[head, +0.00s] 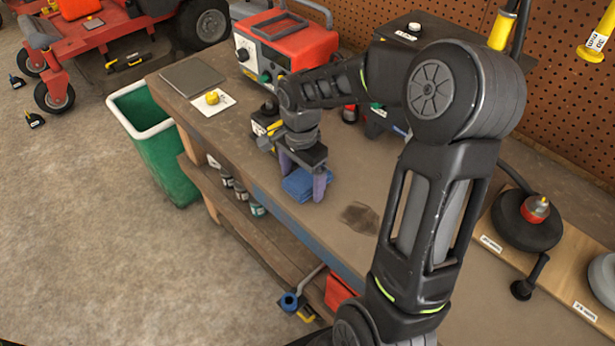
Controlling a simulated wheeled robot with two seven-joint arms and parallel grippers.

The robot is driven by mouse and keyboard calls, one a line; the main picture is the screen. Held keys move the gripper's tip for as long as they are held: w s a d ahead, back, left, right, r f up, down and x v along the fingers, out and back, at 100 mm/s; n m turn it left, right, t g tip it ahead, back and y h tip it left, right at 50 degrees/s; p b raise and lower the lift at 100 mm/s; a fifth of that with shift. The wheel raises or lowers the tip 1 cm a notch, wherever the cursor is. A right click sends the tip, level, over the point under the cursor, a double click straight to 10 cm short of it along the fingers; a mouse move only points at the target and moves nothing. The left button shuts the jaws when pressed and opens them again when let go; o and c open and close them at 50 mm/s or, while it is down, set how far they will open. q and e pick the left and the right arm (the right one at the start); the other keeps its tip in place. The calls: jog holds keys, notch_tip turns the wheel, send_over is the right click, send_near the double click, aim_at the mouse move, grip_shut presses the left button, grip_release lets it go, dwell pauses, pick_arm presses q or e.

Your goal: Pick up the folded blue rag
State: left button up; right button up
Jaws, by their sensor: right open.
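The folded blue rag (298,187) lies on the workbench (345,170) near its front edge. My right gripper (302,188) points down over the rag with its fingers apart, one at the rag's left side and one at its right. The gripper is open, and I cannot tell whether the fingers touch the rag. The gripper's body hides the rag's far part. My left gripper is not in view.
A red machine (270,45) stands behind the gripper, with a yellow-and-black item (262,128) close to its left. A dark stain (360,217) marks the bare bench to the right. A green bin (160,150) stands left of the bench. A grinder disc (515,222) sits at right.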

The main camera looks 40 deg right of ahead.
jog(key=shift+c, duration=0.6)
jog(key=c, duration=1.3)
